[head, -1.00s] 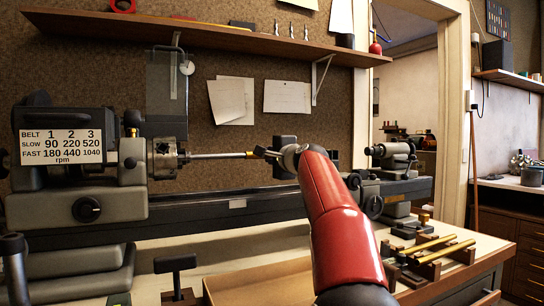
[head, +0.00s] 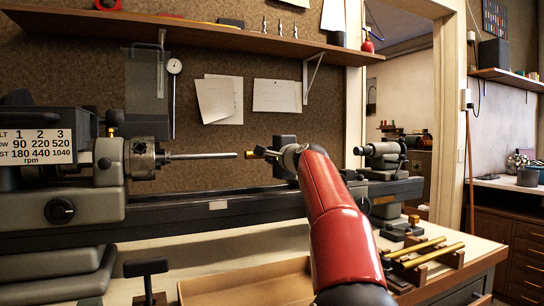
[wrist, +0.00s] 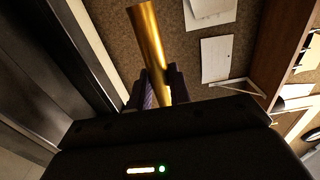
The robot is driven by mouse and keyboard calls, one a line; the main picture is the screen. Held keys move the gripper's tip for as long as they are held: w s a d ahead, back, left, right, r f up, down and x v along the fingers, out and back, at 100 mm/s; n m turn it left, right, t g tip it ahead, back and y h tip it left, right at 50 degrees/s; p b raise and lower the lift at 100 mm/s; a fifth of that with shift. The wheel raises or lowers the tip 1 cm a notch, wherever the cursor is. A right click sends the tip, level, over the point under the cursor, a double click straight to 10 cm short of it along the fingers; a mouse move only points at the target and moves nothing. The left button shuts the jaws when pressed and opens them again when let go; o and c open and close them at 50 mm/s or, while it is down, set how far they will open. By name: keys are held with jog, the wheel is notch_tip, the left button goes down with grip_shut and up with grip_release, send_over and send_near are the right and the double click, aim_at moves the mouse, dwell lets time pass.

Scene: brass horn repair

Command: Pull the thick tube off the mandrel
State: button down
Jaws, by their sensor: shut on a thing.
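The mandrel (head: 203,155) is a thin grey rod sticking out to the right from the lathe chuck (head: 142,158). It is bare along its visible length. My gripper (head: 262,152) is just right of the mandrel's free end and is shut on the thick brass tube (head: 250,154). A small gap shows between the tube's end and the mandrel's tip. In the wrist view the tube (wrist: 147,35) stands out long and gold from between the fingers (wrist: 160,88).
The lathe bed (head: 218,205) runs below my gripper, with a tailstock (head: 385,158) at the right. Brass tubes (head: 415,250) lie on wooden supports at the front right. A shelf (head: 200,32) crosses above. An open tray (head: 250,285) is below.

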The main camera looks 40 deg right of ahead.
jog(key=shift+d, duration=0.2)
jog(key=s+a+r, duration=0.1)
jog(key=s+r, duration=0.4)
dwell(0.9)
